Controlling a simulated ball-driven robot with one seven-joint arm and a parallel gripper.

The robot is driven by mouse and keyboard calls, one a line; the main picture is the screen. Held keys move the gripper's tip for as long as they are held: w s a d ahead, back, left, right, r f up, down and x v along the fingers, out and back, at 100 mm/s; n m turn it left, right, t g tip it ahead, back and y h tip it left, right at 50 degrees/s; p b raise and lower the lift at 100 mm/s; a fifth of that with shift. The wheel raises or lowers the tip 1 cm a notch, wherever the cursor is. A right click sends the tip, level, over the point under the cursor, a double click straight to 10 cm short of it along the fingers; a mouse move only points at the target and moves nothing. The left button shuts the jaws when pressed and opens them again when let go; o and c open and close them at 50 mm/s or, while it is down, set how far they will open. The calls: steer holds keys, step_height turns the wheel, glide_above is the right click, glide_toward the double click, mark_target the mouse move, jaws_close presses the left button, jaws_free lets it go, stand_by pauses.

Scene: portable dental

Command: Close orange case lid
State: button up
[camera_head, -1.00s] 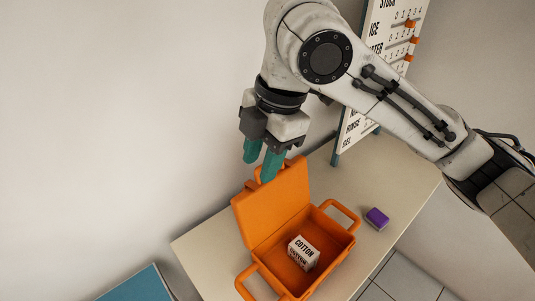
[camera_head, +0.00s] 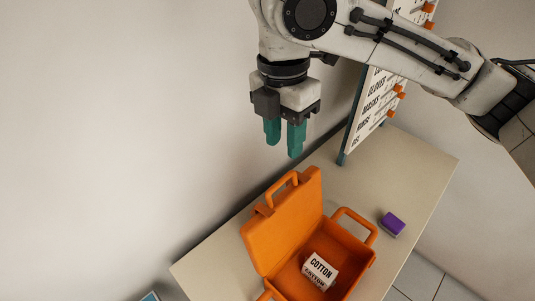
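The orange case (camera_head: 352,244) stands on the pale table with its lid (camera_head: 283,222) raised, leaning up on the left and wall side. The lid has a handle (camera_head: 281,187) at its top edge. A white box marked COTTON (camera_head: 320,271) sits inside the case. My gripper (camera_head: 284,143) points down above and behind the lid's top edge, apart from it. Its two teal fingers are separated with nothing between them. The front of the case is cut off by the bottom edge of the view.
The table (camera_head: 419,160) is clear on its far right part. A purple block (camera_head: 393,223) lies right of the case. A stock board (camera_head: 372,115) with orange sliders stands at the back. The wall (camera_head: 120,140) is close behind the lid.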

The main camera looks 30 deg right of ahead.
mark_target(280, 181)
steer(key=f, duration=0.7)
steer(key=f+p, duration=0.1)
steer(key=f, duration=0.2)
steer(key=shift+w+d+f, duration=0.1)
steer(key=shift+w+f, duration=0.25)
steer(key=shift+w, duration=0.05)
steer(key=shift+c, duration=0.5)
jaws_close()
